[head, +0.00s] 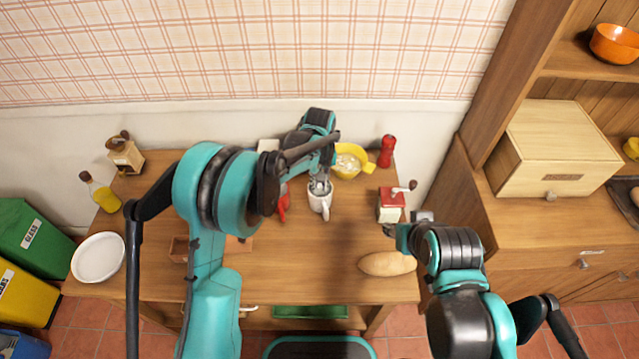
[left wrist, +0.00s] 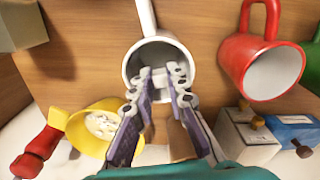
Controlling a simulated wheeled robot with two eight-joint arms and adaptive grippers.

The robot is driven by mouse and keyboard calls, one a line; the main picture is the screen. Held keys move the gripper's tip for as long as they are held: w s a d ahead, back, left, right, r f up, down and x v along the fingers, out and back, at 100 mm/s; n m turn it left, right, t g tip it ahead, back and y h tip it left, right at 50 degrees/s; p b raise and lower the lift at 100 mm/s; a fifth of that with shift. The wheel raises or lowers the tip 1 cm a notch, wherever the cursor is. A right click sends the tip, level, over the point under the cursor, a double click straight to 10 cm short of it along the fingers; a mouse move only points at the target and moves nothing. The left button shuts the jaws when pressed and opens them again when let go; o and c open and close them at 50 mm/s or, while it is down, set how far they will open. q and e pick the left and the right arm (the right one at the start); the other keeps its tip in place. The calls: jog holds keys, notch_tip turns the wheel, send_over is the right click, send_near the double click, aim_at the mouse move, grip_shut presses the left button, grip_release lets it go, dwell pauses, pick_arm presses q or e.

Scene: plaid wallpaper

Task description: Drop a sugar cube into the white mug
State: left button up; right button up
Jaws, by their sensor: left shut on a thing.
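The white mug (head: 319,204) stands upright on the wooden table; it also shows in the left wrist view (left wrist: 158,55), seen from above into its opening. My left gripper (head: 319,183) is directly over the mug, fingers pointing down. In the left wrist view its fingertips (left wrist: 160,84) are shut on a small white sugar cube (left wrist: 158,74), which lies within the outline of the mug's opening. The yellow bowl (head: 349,165) with several sugar cubes stands just behind and right of the mug. My right gripper (head: 398,231) is near the table's right side, apart from the mug; its fingers do not show clearly.
A red mug (left wrist: 265,62) stands close to the white one. A red pepper mill (head: 387,151), a red-and-white grinder (head: 391,207) and a bread loaf (head: 387,263) are to the right. A white plate (head: 98,257) is at the far left. The table's front middle is clear.

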aim_at(319, 187)
pick_arm(q)
jog(key=o, duration=0.4)
jog(key=shift+f, duration=0.1)
jog(key=shift+r, duration=0.25)
notch_tip(319, 187, up, 13)
jog(key=p, duration=0.4)
jog(key=s+a+r+t, duration=0.2)
jog(key=s+a+r, duration=0.3)
jog(key=a+r, duration=0.1)
jog(key=s+a+m+t, duration=0.1)
jog(key=s+a, duration=0.3)
jog(key=s, duration=0.2)
jog(key=s+a+m+t, duration=0.1)
jog(key=s+a+t, duration=0.1)
jog(key=s+a, duration=0.2)
jog(key=s+a+t, duration=0.2)
jog(key=s+a, duration=0.1)
jog(key=s, duration=0.5)
jog(key=shift+s+a+r+m, duration=0.2)
jog(key=shift+s+a+m, duration=0.15)
jog(key=shift+a+m, duration=0.05)
